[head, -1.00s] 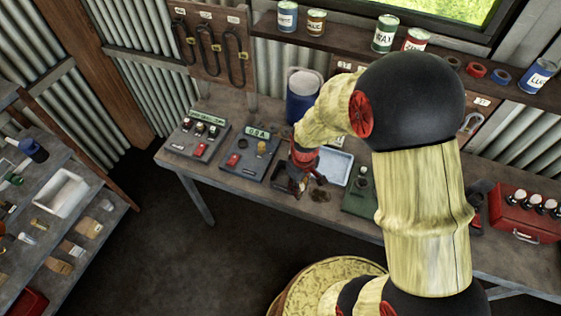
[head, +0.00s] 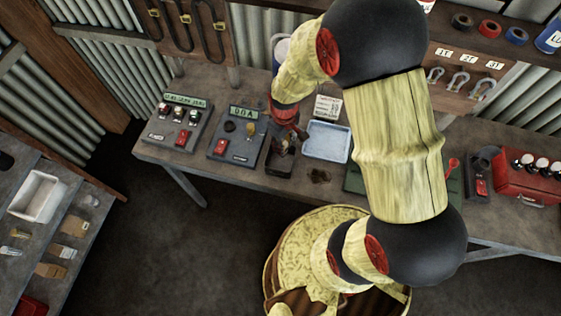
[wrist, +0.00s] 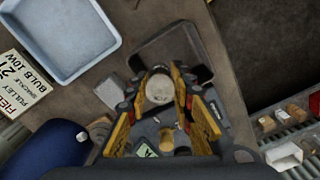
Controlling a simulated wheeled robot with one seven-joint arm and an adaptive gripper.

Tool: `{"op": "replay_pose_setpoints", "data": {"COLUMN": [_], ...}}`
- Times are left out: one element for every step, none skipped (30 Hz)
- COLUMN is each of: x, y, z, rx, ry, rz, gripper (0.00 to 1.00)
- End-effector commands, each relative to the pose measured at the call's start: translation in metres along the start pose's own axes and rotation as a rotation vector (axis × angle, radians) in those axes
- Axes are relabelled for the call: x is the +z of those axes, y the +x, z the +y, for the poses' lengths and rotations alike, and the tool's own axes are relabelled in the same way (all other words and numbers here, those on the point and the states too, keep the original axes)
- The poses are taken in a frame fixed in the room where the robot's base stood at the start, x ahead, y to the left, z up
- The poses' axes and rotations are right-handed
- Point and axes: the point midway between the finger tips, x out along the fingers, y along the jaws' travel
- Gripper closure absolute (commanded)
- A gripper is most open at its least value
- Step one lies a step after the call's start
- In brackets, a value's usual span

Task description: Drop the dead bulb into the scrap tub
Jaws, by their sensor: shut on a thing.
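In the wrist view the yellow fingers of my gripper (wrist: 164,100) are shut on a pale, round bulb (wrist: 159,88). In the head view my gripper (head: 291,135) is partly hidden by my arm and hangs over the bench, near a dark open box (head: 279,161); the bulb cannot be made out there. That box also shows beyond the fingertips in the wrist view (wrist: 178,48). No readable label shows which container is for scrap.
A pale blue tray (head: 327,142) lies right of the dark box, with a printed card (head: 327,107) behind it. Two grey test units (head: 177,124) (head: 237,134) stand to the left. A red case (head: 525,176) is at the far right.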

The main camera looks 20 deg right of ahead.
Motion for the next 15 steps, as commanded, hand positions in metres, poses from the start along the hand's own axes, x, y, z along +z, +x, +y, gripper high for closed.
{"op": "replay_pose_setpoints", "data": {"x": [0.0, 0.0, 0.0, 0.0, -0.0001, -0.0001, -0.0001, -0.0001, -0.0002, -0.0002, -0.0002, -0.0002, -0.0002, -0.0002, -0.0002], "y": [0.0085, 0.0107, 0.0131, 0.0144, 0.0154, 0.0161, 0.0163, 0.0162, 0.0159, 0.0157, 0.0155, 0.0154, 0.0154, 0.0154, 0.0154], "z": [0.0, 0.0, 0.0, 0.0, 0.0, 0.0, 0.0, 0.0001, 0.0001, 0.0001, 0.0001, 0.0001, 0.0001, 0.0001, 0.0001], "rx": [0.0, 0.0, 0.0, 0.0, 0.0, 0.0, 0.0, 0.0, 0.0, 0.0, 0.0, 0.0, 0.0, 0.0, 0.0], "ry": [0.0, 0.0, 0.0, 0.0, 0.0, 0.0, 0.0, 0.0, 0.0, 0.0, 0.0, 0.0, 0.0, 0.0, 0.0], "rz": [0.0, 0.0, 0.0, 0.0, 0.0, 0.0, 0.0, 0.0, 0.0, 0.0, 0.0, 0.0, 0.0, 0.0, 0.0], "gripper": [1.0, 1.0, 1.0, 1.0, 1.0, 1.0, 1.0, 1.0, 1.0, 1.0, 1.0, 1.0, 1.0, 0.76, 0.73]}}
